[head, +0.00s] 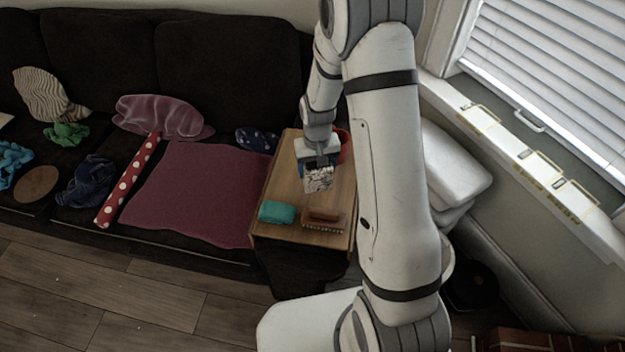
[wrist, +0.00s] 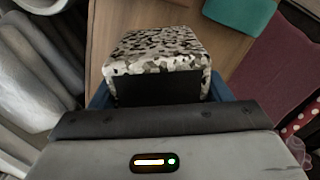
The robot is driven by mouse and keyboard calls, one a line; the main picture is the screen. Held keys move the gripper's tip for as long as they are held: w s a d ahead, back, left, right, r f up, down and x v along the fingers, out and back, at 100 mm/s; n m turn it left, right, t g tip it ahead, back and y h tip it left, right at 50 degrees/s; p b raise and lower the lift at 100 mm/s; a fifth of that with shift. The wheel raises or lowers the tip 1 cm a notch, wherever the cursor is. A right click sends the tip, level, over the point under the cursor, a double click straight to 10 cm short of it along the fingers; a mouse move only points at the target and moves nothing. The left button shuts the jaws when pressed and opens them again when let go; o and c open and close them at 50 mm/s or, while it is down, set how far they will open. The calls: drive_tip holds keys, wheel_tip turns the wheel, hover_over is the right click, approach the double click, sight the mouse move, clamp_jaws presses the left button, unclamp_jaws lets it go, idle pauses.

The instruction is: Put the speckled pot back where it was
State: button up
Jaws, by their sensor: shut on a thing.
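The speckled pot (head: 318,181), blocky with a black, white and tan pattern, is in my gripper (head: 319,164). In the wrist view the pot (wrist: 155,48) sits between the blue fingers, and the side of it nearest the camera is dark. My gripper is shut on it and points down over the wooden side table (head: 284,175). I cannot tell whether the pot touches the tabletop or hangs just above it.
On the table's front part lie a folded teal cloth (head: 277,212) and a brown brush (head: 323,221). A red object (head: 344,146) is partly hidden behind my gripper. The dark sofa with a maroon cloth (head: 195,195) is left; white cushions (head: 452,165) are right.

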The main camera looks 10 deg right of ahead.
sight(319, 183)
drive_tip(key=shift+d+b, duration=0.25)
drive_tip(key=shift+b, duration=0.15)
drive_tip(key=m+b, duration=0.2)
drive_tip(key=b, duration=0.1)
drive_tip(key=shift+d+r, duration=0.1)
drive_tip(key=shift+r, duration=0.2)
drive_tip(key=m+b, duration=0.1)
drive_tip(key=r+m+b, duration=0.1)
drive_tip(key=shift+s+r+b, duration=0.3)
drive_tip(key=shift+b, duration=0.1)
drive_tip(key=shift+m, duration=0.3)
wheel_tip(319, 183, down, 9)
drive_tip(key=shift+f, duration=0.1)
drive_tip(key=shift+b, duration=0.3)
drive_tip(key=shift+f, duration=0.2)
drive_tip(key=o, duration=1.2)
drive_tip(key=shift+r, duration=0.1)
